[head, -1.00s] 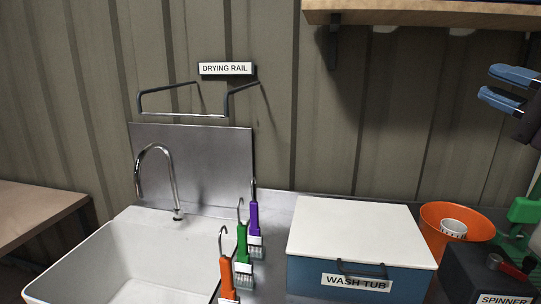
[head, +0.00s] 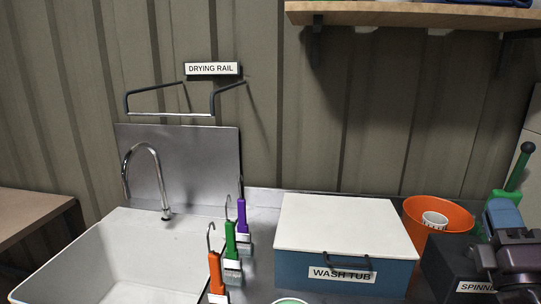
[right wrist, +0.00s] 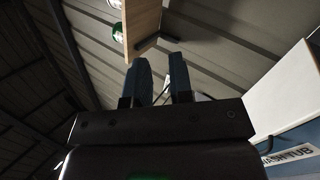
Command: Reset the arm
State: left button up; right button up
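My right gripper (head: 503,214) is at the right edge of the head view, in front of the spinner and the orange bucket's right side. Its blue fingers point up. In the right wrist view the two blue fingers of the right gripper (right wrist: 160,78) stand apart with a gap and nothing between them. My left gripper is out of view.
A sink (head: 120,255) with a tap (head: 157,175) is at left. Orange, green and purple hooked brushes (head: 229,245) stand beside it. The closed wash tub (head: 340,225), an orange bucket (head: 460,218) and the spinner (head: 445,268) fill the right. A shelf (head: 420,14) hangs above.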

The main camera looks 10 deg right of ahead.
jog(key=s+f+m+g, duration=0.2)
jog(key=f+m+g, duration=0.4)
jog(key=f, duration=0.4)
jog(key=s+f+m+g, duration=0.3)
jog(key=f+m+g, duration=0.35)
jog(key=f, duration=0.45)
jog(key=s+a+f+m+g+y, duration=0.65)
jog(key=s+a+f, duration=0.55)
jog(key=f, duration=0.2)
pick_arm(q)
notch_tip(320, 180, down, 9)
jog(key=b, duration=0.9)
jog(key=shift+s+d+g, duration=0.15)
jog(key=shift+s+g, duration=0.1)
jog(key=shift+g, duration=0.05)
pick_arm(e)
jog(key=w+f+n+t, duration=0.1)
jog(key=w+f+t, duration=0.2)
jog(key=f, duration=0.6)
jog(key=w+f+n+t, duration=0.1)
jog(key=w+f+t, duration=0.2)
jog(key=f, duration=0.7)
jog(key=shift+w+a+f+y, duration=0.2)
jog(key=shift+w+y, duration=0.15)
jog(key=shift+w, duration=0.2)
